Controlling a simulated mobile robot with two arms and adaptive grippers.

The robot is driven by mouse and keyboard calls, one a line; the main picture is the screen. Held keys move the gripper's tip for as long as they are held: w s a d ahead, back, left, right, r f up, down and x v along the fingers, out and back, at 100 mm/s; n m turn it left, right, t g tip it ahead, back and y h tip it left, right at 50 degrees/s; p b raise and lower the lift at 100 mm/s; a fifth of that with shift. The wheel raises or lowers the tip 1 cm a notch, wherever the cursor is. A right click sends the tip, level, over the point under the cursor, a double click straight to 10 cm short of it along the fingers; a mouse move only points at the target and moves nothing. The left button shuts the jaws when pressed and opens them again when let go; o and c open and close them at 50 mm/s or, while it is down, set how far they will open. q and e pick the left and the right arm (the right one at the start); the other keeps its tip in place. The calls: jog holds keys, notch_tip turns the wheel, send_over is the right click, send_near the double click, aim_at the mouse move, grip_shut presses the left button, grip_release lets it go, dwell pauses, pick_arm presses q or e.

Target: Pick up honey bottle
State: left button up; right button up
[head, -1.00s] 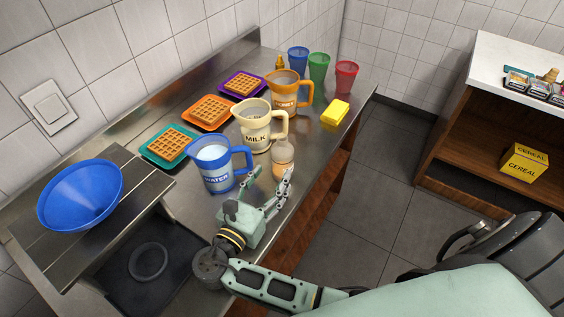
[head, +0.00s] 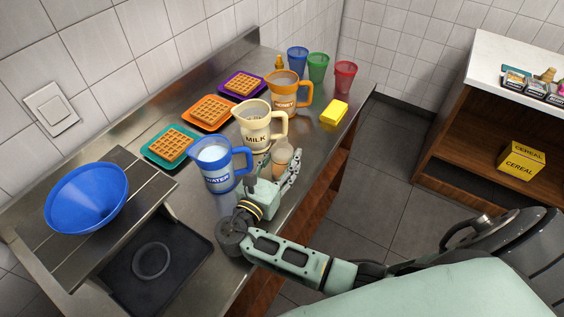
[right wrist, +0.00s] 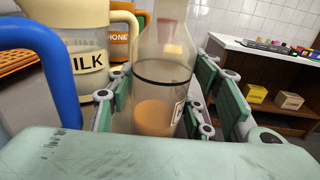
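A clear bottle with orange-brown contents (head: 282,152) stands on the counter in the head view, in front of the milk pitcher. In the right wrist view this bottle (right wrist: 163,76) stands upright between the fingers, with a dark ring around it and a partly hidden label. I cannot read that label. My right gripper (head: 282,172) is open around the bottle, its fingers (right wrist: 162,100) on either side. An orange pitcher (head: 284,87) labelled honey stands farther back; it also shows partly in the right wrist view (right wrist: 119,43). My left gripper is not in view.
The blue water pitcher (head: 218,174) and cream milk pitcher (head: 256,122) stand close left of the bottle. A yellow block (head: 334,112) lies behind it near the counter's edge.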

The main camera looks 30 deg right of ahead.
jog(key=c, duration=0.7)
jog(key=shift+c, duration=0.6)
jog(key=shift+r, duration=0.1)
